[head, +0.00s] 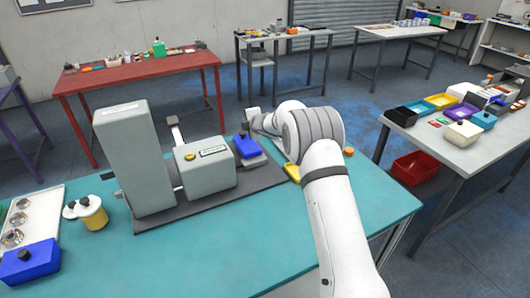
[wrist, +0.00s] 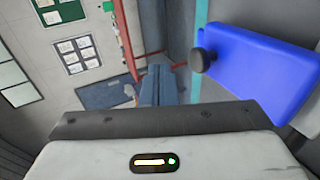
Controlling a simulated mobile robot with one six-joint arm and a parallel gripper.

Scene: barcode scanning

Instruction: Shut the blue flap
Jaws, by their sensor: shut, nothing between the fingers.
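The blue flap (head: 246,148) is at the right end of the grey machine on the teal table, over a light grey base part. In the wrist view the blue flap (wrist: 265,70) fills the upper right, with a round black knob (wrist: 203,60) at its left edge. The flap looks tilted in the head view; its exact angle is hard to tell. My gripper (wrist: 160,75) is shut and empty, its fingers left of the knob and apart from it in the picture. In the head view my gripper (head: 253,118) is just behind the flap, its fingertips unclear.
The grey machine (head: 205,168) with its tall column (head: 135,155) stands left of the flap on a dark plate. A second blue box with a black knob (head: 30,262) is at the table's front left, near white-lidded jars (head: 92,212). The teal table (head: 240,245) is clear in front.

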